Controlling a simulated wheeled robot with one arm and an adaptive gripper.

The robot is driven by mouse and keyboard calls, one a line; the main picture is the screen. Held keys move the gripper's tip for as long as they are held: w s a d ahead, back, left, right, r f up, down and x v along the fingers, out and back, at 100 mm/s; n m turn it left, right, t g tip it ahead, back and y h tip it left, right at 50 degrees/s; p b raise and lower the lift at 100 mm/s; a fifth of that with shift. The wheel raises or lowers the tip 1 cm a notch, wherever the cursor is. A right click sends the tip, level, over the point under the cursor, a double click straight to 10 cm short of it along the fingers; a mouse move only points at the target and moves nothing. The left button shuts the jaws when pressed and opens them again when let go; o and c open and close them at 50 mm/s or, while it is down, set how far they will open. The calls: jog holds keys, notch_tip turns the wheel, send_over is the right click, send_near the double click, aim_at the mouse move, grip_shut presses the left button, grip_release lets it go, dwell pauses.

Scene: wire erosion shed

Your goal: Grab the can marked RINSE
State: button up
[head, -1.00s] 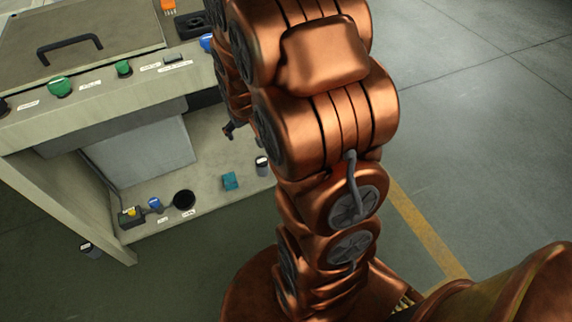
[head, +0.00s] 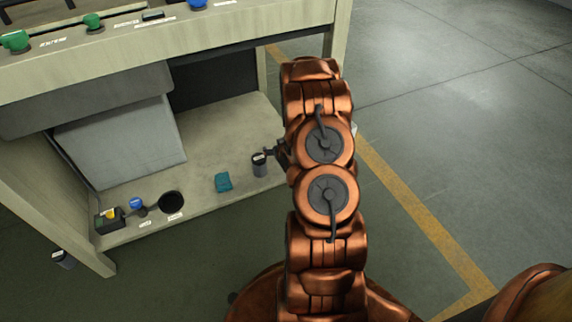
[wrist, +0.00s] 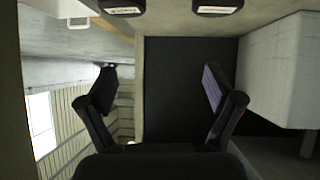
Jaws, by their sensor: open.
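Another similar can (head: 63,259) is at lower left, beyond the bench leg.
On the shelf are a teal block (head: 223,182), a dark round cup (head: 171,203), a blue-topped knob (head: 136,204) and a black box with yellow (head: 109,219). A grey box (head: 120,145) fills the left. The bench top overhangs the shelf. Open floor (head: 450,130) lies right.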

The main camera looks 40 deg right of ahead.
jog(key=shift+m+t+h, duration=0.6)
jog(key=shift+t, duration=0.3)
jog(key=d+f+b, duration=0.1)
jog(key=f, duration=0.2)
jog(key=s+d+f+b, duration=0.1)
jog(key=f, duration=0.2)
jog(key=s+d+f+b, duration=0.1)
jog(key=f+b, duration=0.1)
jog(key=f, duration=0.2)
jog(key=shift+s, duration=0.25)
jog(key=shift+b+x, duration=0.45)
jog(key=shift+x, duration=0.55)
jog(key=shift+s+d+b+x, duration=0.1)
jog(key=shift+d+b+x, duration=0.15)
jog(key=shift+b+x, duration=0.65)
jog(key=shift+s+d+b+x, duration=0.1)
jog(key=shift+d+b+x, duration=0.2)
jog(key=shift+x, duration=1)
jog(key=shift+w+d, duration=0.25)
jog(key=shift+w, duration=0.35)
jog(key=shift+c, duration=0.3)
jog(key=c, duration=1.4)
